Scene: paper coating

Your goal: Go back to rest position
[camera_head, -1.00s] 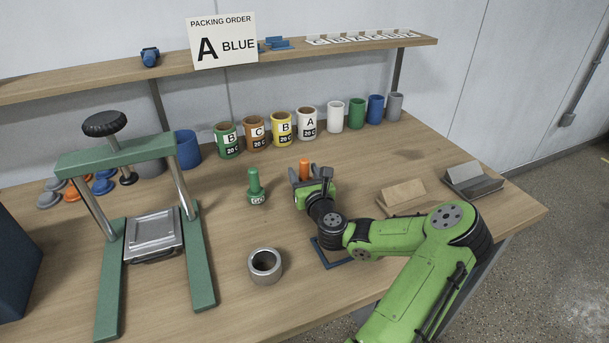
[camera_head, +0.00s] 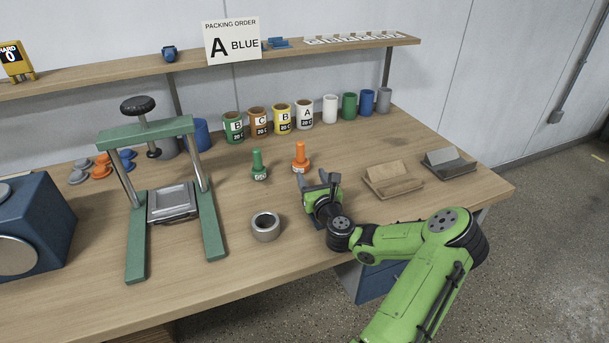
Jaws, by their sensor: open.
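My gripper (camera_head: 318,181) is open and empty over the front part of the wooden table (camera_head: 215,275). Its fingers point away from me toward the back of the table. An orange stamp (camera_head: 300,158) stands upright just beyond the fingers, apart from them. A green stamp (camera_head: 258,166) stands upright to its left. My green arm reaches in from the lower right.
A green press (camera_head: 137,205) stands at left, with a blue box (camera_head: 50,222) beside it. A grey ring (camera_head: 265,227) lies left of my gripper. Several labelled cups (camera_head: 257,124) line the back. Wooden (camera_head: 393,182) and grey blocks (camera_head: 449,165) sit at right.

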